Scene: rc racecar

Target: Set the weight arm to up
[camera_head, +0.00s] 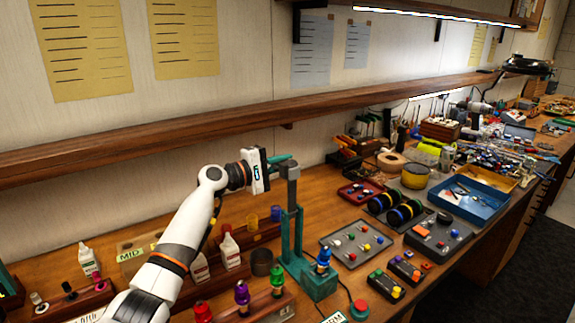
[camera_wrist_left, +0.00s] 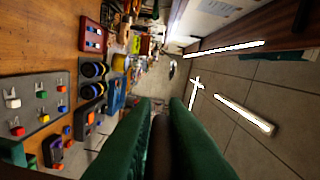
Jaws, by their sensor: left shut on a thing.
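A green stand (camera_head: 295,240) stands upright on the workbench, with a blue-topped knob on its base. A grey weight arm (camera_head: 292,172) is at the top of the stand's post. My left gripper (camera_head: 284,162) reaches in from the left, its green fingers at the top of the grey piece. It is shut on the weight arm, and the fingers hide part of it. In the left wrist view the two green fingers (camera_wrist_left: 165,105) have a dark strip between them; its exact shape is hard to tell. My right gripper is not in view.
A grey tray of coloured parts (camera_head: 340,238) lies right of the stand, with black wheels (camera_head: 405,212) beyond. White bottles (camera_head: 229,250) and a dark cup (camera_head: 262,262) stand to the left. A wooden shelf (camera_head: 220,118) runs along the wall behind my gripper.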

